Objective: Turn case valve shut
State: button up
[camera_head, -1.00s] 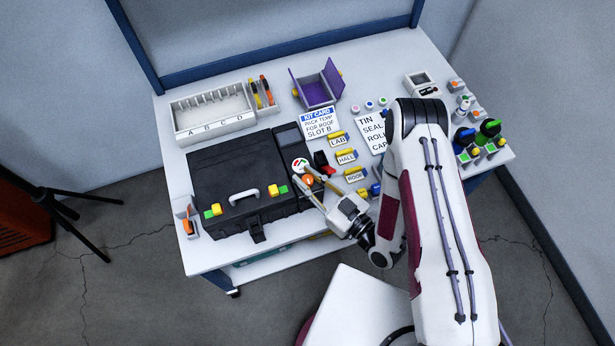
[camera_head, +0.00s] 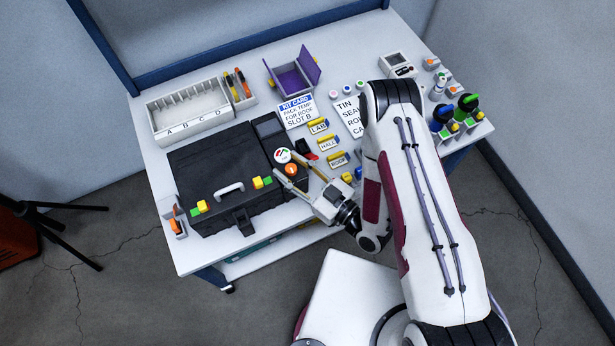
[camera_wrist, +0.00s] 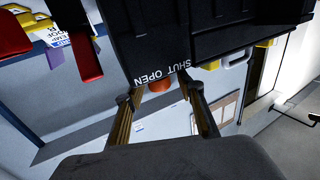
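The black case (camera_head: 225,165) lies closed on the table, with a grey handle and yellow and green latches. The orange valve knob (camera_head: 291,169) is at its right side, beside a round white, red and green gauge (camera_head: 282,155). My gripper (camera_head: 289,174) reaches in from the lower right, its fingers apart around the knob. In the wrist view, the knob (camera_wrist: 159,86) shows between the spread fingertips (camera_wrist: 154,90), under the printed words SHUT and OPEN. Contact between fingers and knob cannot be told. The valve's exact angle is hidden.
Yellow label holders (camera_head: 329,143) marked LAB, HALL and ROOF stand right of the case. A white slotted rack (camera_head: 190,127) and an open purple box (camera_head: 311,69) are behind. Bottles (camera_head: 444,113) stand at far right. The floor in front is partly filled by my body.

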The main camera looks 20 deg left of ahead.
jog(key=v, duration=1.1)
jog(key=shift+s+d, duration=0.2)
jog(key=shift+d, duration=0.15)
dwell(0.5)
dwell(0.3)
